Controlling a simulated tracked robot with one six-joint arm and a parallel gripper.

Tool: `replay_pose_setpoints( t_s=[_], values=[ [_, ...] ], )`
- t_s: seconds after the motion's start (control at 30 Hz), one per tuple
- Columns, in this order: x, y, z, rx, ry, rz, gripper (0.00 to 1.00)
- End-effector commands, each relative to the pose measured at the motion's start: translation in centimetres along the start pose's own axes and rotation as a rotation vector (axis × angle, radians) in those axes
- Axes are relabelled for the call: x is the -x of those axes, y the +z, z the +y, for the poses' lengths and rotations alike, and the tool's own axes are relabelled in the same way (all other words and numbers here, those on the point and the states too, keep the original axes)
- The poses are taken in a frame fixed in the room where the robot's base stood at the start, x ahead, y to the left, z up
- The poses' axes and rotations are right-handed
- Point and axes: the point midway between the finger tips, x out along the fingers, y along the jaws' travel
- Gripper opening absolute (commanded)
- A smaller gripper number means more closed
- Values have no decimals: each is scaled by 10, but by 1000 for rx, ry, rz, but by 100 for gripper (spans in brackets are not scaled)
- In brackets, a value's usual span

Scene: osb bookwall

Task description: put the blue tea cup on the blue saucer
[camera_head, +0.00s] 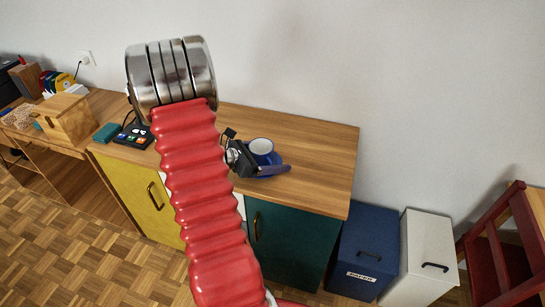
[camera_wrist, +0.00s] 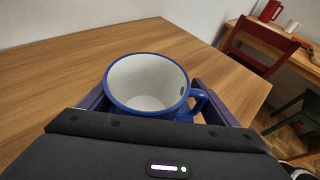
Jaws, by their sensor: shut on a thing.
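The blue tea cup (camera_wrist: 148,84), white inside with a blue rim and handle, is between the two purple fingers of my gripper (camera_wrist: 152,102) in the wrist view. The fingers are shut on it, with the handle at the right finger. The cup is upright, its mouth facing up. In the head view the cup (camera_head: 261,147) and my gripper (camera_head: 266,169) are over the right half of the wooden cabinet top. Blue shows low around the cup there; I cannot tell whether it is the saucer or the cup's own side. The cup's base is hidden.
The cabinet top (camera_head: 325,150) is clear to the right of the cup. A dark button panel (camera_head: 134,137) and a teal box (camera_head: 107,132) are at its left. A wooden box (camera_head: 66,119) stands farther left. Blue and white bins (camera_head: 363,250) and a red chair (camera_head: 505,250) stand right.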

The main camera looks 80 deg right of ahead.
Motion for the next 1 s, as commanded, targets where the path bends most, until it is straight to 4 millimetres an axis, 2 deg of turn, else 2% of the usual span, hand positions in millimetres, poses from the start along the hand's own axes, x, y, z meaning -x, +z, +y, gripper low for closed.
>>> replay_pose_setpoints(
  t_s=[0.17,0.2,0.4,0.73,0.87,1.0],
  values=[
    [-1,-2,0,0,-1,-1,55],
    [-1,-2,0,0,0,0,86],
    [-1,-1,0,0,-1,0,100],
    [0,1,0,-1,0,0,100],
    [11,1,0,0,2,-1,100],
    [29,0,0,0,3,0,100]
  ],
)
